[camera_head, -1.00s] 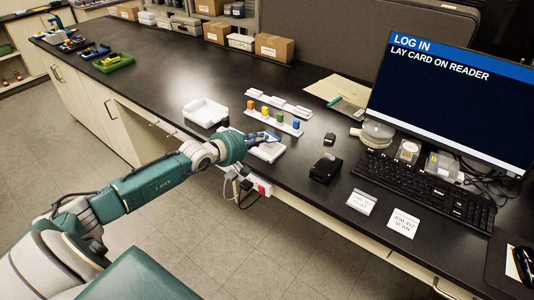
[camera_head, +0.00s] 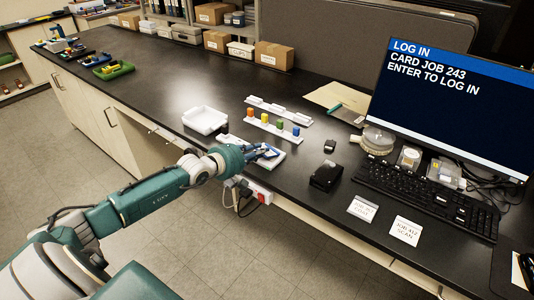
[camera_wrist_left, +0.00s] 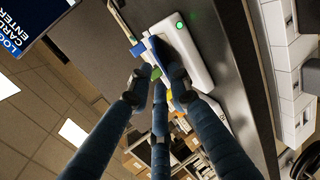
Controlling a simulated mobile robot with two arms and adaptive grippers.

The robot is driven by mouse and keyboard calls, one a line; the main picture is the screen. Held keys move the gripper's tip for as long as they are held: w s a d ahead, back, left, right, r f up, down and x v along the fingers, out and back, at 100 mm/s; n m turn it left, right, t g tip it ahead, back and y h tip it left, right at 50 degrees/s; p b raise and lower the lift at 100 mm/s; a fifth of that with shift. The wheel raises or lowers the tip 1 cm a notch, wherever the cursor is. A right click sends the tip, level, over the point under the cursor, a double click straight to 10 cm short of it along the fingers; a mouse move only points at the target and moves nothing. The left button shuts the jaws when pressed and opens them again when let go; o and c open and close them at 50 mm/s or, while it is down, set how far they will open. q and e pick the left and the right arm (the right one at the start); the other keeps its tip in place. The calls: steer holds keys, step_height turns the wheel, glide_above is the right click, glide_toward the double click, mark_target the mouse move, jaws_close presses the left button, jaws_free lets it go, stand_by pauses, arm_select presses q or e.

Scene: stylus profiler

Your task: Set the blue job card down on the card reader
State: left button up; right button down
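The card reader is a flat white pad (camera_head: 277,160) near the front edge of the black bench. In the left wrist view the reader (camera_wrist_left: 188,50) shows a lit green light. The blue job card (camera_wrist_left: 157,52) is at the reader's face, apparently touching it, and looks tilted there. My left gripper (camera_head: 268,152) is low over the reader. In the wrist view its fingers (camera_wrist_left: 160,82) close around the card from both sides. In the head view the fingers hide most of the card. My right gripper is not in view.
The monitor (camera_head: 450,100) reads "CARD JOB 243, ENTER TO LOG IN". A white tray (camera_head: 205,121) and a rack with coloured pegs (camera_head: 272,128) stand behind the gripper. A black device (camera_head: 326,175), keyboard (camera_head: 428,200) and two label cards (camera_head: 362,208) lie to the right.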

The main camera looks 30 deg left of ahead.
arm_select(q)
steer(key=p+v, duration=0.6)
steer(key=v, duration=0.1)
steer(key=shift+s, duration=0.15)
